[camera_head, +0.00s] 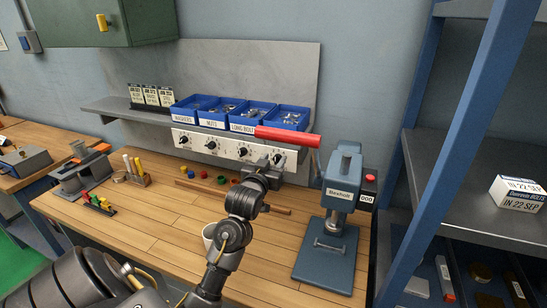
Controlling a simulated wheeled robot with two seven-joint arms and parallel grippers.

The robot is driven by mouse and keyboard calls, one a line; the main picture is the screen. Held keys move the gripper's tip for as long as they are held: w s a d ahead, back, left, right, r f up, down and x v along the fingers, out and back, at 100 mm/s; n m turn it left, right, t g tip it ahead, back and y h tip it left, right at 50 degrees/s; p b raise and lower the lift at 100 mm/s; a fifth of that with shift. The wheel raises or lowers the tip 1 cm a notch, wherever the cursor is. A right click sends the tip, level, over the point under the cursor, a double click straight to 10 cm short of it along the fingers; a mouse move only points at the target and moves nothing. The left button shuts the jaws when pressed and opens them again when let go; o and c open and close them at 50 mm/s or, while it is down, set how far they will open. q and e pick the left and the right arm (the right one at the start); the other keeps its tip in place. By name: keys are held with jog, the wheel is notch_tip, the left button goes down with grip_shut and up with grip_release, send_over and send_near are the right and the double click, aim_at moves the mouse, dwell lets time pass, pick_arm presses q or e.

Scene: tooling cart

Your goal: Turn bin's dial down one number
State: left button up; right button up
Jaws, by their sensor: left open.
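Four blue bins stand in a row on the grey shelf: washers (184,113), nuts (212,123), long bolt (243,127) and a rightmost bin (290,117) whose label is hidden behind a red handle. Below them a white panel (227,149) carries a black dial under each: first (183,139), second (211,144), third (243,152) and rightmost (280,159). The dial numbers are too small to read. My left gripper (273,163) is open at the rightmost dial and partly covers it. I cannot tell whether it touches the dial. My right gripper is out of view.
The red handle (288,137) crosses just above the rightmost dial. A blue press (335,210) stands right of my arm, with a red button (370,178) beside it.

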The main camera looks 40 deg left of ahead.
pick_arm(q)
jog(key=shift+w+a, duration=0.1)
jog(key=shift+w, duration=0.3)
grip_shut()
jog(key=shift+a+r+n+p, duration=0.1)
jog(key=shift+n+p, duration=0.6)
jog(key=shift+a+n+p, duration=0.15)
jog(key=shift+n+p, duration=0.65)
jog(key=shift+n, duration=0.3)
jog(key=shift+a+f+n+p, duration=0.15)
jog(key=shift+n+p, duration=0.45)
jog(key=shift+n, duration=0.45)
jog(key=shift+a+f+n+p, duration=0.1)
jog(key=shift+n+p, duration=0.5)
jog(key=shift+n, duration=0.45)
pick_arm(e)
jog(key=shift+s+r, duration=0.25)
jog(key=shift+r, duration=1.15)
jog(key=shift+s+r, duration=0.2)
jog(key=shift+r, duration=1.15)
pick_arm(q)
jog(key=shift+s, duration=0.2)
grip_release()
